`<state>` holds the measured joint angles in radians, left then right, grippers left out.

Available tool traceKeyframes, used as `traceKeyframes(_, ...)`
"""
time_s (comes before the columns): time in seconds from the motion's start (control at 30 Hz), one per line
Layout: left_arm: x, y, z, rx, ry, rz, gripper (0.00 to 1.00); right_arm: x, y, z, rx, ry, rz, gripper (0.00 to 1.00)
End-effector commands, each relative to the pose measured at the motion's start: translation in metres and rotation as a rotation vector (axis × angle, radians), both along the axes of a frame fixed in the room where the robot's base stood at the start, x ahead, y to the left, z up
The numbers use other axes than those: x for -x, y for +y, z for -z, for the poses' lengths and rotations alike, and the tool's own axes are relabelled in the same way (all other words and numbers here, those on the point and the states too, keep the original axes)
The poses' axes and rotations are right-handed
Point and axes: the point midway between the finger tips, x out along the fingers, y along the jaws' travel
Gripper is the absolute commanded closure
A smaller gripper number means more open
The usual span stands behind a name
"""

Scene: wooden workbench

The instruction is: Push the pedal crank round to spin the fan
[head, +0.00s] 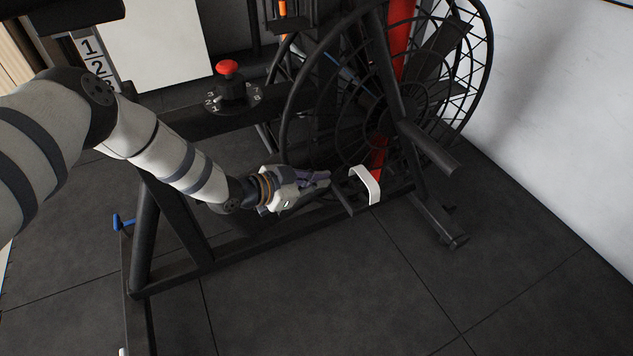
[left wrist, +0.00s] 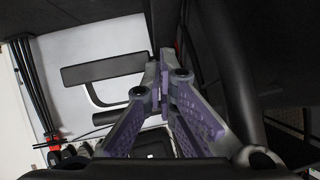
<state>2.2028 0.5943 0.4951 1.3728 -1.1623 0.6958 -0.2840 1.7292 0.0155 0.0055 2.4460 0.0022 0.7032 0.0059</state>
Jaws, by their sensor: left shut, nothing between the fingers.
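The air bike's fan (head: 440,90) sits in a round black wire cage on the right in the head view. A red crank arm (head: 378,158) shows low in front of the cage. A pedal with a white strap (head: 374,186) is at its lower end. My left gripper (head: 328,178) is shut and empty, just left of the white strap, with a small gap seeming to separate them. Its purple-padded fingers (left wrist: 165,82) meet in the left wrist view. There, a dark flat bar (left wrist: 103,67) with a white loop beneath it lies left of the fingertips; it may be the pedal. My right gripper is not in view.
A red knob on a numbered dial (head: 230,85) stands above my forearm. A blue lever (head: 122,221) is at the left. A white wall (head: 570,130) closes the right side; dark floor tiles in front are clear.

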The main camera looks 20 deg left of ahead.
Motion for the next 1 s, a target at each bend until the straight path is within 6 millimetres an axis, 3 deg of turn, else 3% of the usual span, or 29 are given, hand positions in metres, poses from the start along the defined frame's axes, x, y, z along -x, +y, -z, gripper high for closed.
traceKeyframes(0.67,-0.005,-0.004,0.006,0.0,-0.001,-0.001,1.0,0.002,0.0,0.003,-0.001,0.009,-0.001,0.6)
traceKeyframes(1.0,-0.011,-0.01,0.02,0.0,0.0,0.001,1.0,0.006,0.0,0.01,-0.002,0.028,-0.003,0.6)
